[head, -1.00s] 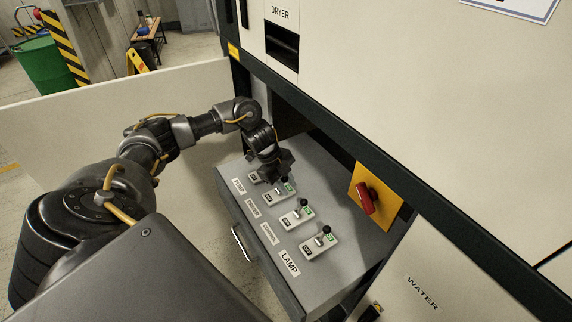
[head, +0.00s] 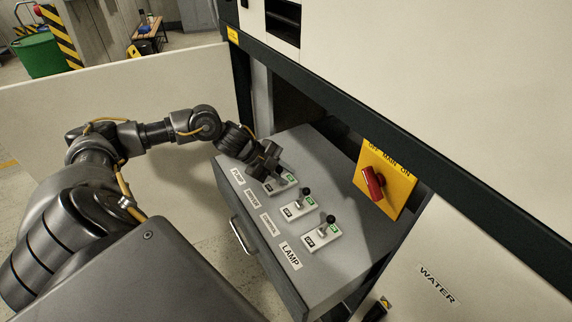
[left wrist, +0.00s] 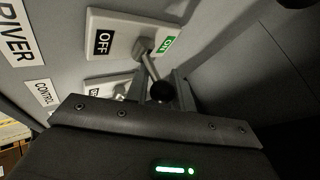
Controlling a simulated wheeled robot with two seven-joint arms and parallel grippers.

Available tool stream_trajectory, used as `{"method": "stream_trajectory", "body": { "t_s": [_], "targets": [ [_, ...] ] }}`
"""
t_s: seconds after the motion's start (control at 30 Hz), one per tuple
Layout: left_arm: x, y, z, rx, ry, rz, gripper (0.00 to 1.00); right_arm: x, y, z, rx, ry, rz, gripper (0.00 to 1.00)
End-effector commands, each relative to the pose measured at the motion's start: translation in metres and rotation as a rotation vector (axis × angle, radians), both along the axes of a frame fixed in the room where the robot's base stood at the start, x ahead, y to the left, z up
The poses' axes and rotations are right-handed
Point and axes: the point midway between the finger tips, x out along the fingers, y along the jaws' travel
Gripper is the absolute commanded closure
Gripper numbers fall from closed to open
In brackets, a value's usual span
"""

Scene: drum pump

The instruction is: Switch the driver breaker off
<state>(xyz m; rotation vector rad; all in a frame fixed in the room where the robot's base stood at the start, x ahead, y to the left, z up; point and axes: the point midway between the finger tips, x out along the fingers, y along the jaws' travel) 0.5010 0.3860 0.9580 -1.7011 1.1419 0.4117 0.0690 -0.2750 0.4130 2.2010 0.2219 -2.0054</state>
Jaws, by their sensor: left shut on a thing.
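The driver breaker (head: 281,184) is a pale plate with OFF and ON marks on the grey sloped panel, beside its DRIVER label (head: 252,198). In the left wrist view the driver breaker (left wrist: 110,38) shows its OFF and ON marks, and its metal lever (left wrist: 150,66) with a black knob leans towards the ON side. My left gripper (head: 277,175) is at this breaker. In the left wrist view the left gripper's fingers (left wrist: 158,88) are shut on the lever near its knob. My right gripper is not in view.
The control breaker (head: 298,206) and lamp breaker (head: 321,234) sit close by in a row, with black-knobbed levers. The pump label (head: 238,175) shows, but its breaker is hidden behind my gripper. A red main switch (head: 373,183) on a yellow plate is to the right.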

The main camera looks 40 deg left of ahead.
Motion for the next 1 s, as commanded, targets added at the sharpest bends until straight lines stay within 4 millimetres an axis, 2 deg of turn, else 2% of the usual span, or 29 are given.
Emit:
{"method": "stream_trajectory", "body": {
  "t_s": [0.03,0.1,0.33,0.6,1.0],
  "targets": [
    [-0.003,0.005,-0.013,-0.001,-0.035,0.005,0.99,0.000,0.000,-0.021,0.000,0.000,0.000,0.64],
    [-0.005,0.006,-0.013,-0.019,-0.093,0.005,0.99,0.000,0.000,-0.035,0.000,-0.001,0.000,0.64],
    [-0.011,0.007,-0.009,-0.074,-0.256,0.005,0.99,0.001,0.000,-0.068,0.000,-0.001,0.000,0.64],
    [-0.014,0.008,-0.004,-0.118,-0.383,0.005,0.99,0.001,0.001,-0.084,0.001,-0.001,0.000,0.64],
    [-0.015,0.009,-0.001,-0.137,-0.439,0.007,0.99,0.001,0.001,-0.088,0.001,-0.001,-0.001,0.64]
  ]
}}
